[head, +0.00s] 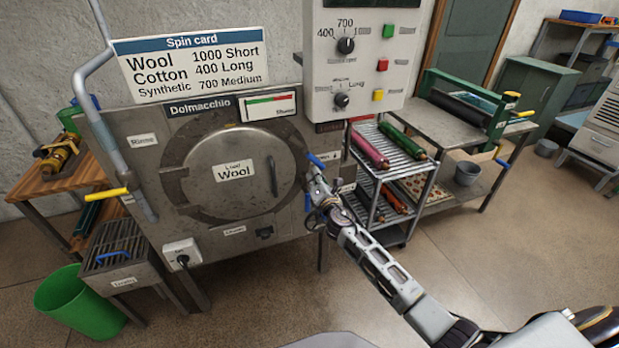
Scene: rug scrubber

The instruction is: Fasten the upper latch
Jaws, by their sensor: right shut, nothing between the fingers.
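The steel spin machine (130,150) has a round door (225,155) labelled "Load Wool", which looks closed against its front. A blue latch handle (316,160) sticks out at the right edge of the machine front, at about the door's upper half. Another small blue piece (308,202) shows below it, partly behind my gripper. My right gripper (315,177) is shut and empty, just below the upper blue handle; whether they touch is unclear. It hides part of the machine's right edge. My left gripper is not in view.
A control box (365,60) with knobs and coloured buttons overhangs to the right. A rack of rolled rugs (378,150) stands right of my gripper. A yellow-handled lever (108,193) and green bin (75,300) are at left. The floor (480,250) at right is clear.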

